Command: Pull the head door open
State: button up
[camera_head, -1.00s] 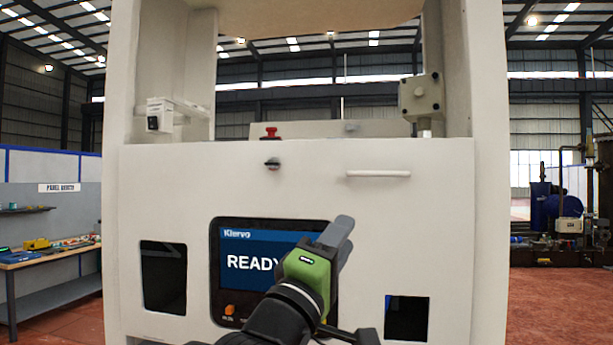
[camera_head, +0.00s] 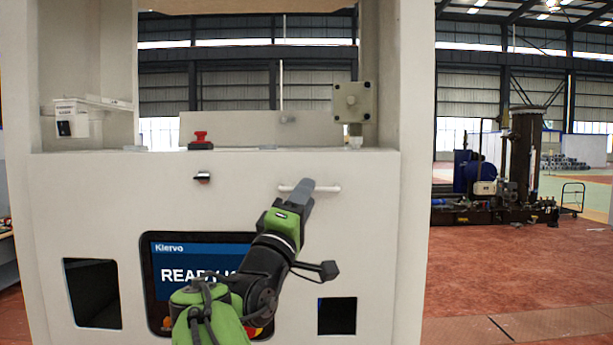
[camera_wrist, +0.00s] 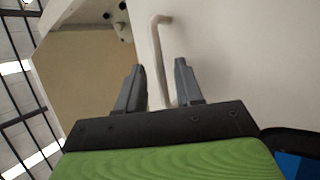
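The head door is the pale front panel (camera_head: 110,190) of the tall cabinet. Its white bar handle (camera_head: 328,188) is a short horizontal bar at the panel's upper right. My gripper (camera_head: 304,190) is in front of the handle and covers part of it in the head view. In the wrist view my gripper (camera_wrist: 162,82) has its two grey fingers apart. The handle (camera_wrist: 157,45) runs up from the space between the fingers and bends into the panel at its far end. I cannot tell whether either finger touches it. The door looks shut.
A dark rotary latch (camera_head: 202,178) sits on the panel left of the handle. A red button (camera_head: 200,138) stands on the ledge above. The screen (camera_head: 200,265) and two dark openings are lower down. Open red floor (camera_head: 500,270) lies to the right.

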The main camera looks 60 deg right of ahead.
jog(key=shift+d+r, duration=0.4)
jog(key=shift+d, duration=0.2)
jog(key=shift+c, duration=0.5)
grip_shut()
jog(key=shift+f, duration=0.1)
dwell(0.4)
